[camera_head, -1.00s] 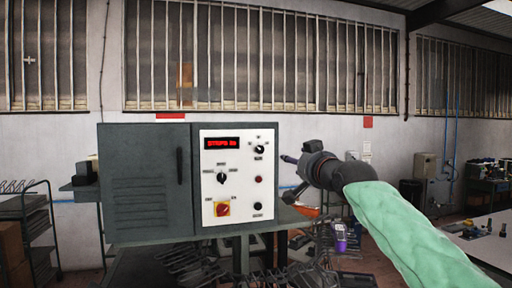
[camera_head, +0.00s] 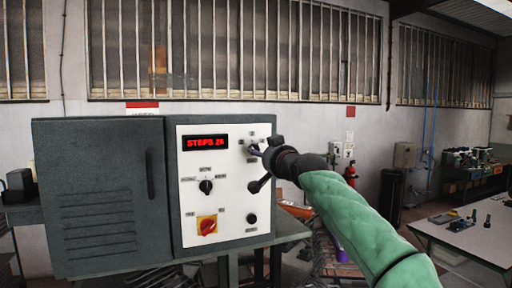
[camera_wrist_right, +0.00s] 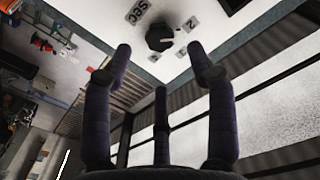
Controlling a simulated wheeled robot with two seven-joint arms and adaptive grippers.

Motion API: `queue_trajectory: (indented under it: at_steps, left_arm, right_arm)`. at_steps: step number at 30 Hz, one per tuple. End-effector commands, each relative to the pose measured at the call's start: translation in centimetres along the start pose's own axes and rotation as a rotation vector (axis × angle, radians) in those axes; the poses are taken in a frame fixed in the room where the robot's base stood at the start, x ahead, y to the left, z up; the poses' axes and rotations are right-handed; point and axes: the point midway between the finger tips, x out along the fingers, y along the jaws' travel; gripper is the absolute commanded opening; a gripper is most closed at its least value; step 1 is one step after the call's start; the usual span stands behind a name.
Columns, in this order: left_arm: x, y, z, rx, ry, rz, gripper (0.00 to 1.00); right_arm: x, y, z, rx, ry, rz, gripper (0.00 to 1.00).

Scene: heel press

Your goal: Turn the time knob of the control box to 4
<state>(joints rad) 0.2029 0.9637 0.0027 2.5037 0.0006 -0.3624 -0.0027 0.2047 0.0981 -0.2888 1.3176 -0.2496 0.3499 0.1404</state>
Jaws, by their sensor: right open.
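The control box (camera_head: 225,225) has a white panel with a red lit display (camera_head: 206,142). The time knob (camera_wrist_right: 160,38) is a round black knob, seen between and beyond my fingertips in the wrist view, with labels "SEC" and "2" around it. In the head view it sits at the panel's upper right, partly hidden by my fingers; its pointer setting is unclear. My right gripper (camera_head: 257,166) is open just in front of the panel's right side; the wrist view shows its three spread fingers (camera_wrist_right: 160,62) with nothing between them. My left gripper is not in view.
A black selector knob (camera_head: 206,187) and a red switch on a yellow plate (camera_head: 207,226) sit on the panel's left. A black button (camera_head: 252,219) is lower right. A grey door with a handle (camera_head: 150,174) is left. A table (camera_head: 470,240) stands at right.

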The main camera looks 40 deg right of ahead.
Motion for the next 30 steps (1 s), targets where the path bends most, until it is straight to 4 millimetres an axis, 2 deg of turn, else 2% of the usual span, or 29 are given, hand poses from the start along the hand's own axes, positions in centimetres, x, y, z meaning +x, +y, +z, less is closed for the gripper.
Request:
queue_trajectory:
  at_steps: [3, 10, 16, 24, 30]
  left_arm:
    - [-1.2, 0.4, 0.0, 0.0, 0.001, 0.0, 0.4]
    - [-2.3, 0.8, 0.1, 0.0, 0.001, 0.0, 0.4]
    - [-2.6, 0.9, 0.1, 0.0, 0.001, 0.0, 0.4]
    - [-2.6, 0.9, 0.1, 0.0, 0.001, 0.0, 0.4]
    - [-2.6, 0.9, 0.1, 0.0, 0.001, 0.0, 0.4]
  right_arm:
    - [2.2, 0.0, -0.2, 0.0, -0.002, 0.001, 0.58]
    - [5.0, 0.0, -0.2, 0.001, 0.0, 0.0, 0.58]
    - [5.9, 0.0, -0.1, 0.001, 0.001, 0.001, 0.58]
    - [6.0, 0.0, 0.0, 0.001, 0.0, 0.0, 0.58]
    - [6.0, 0.0, 0.0, 0.001, 0.0, 0.0, 0.02]
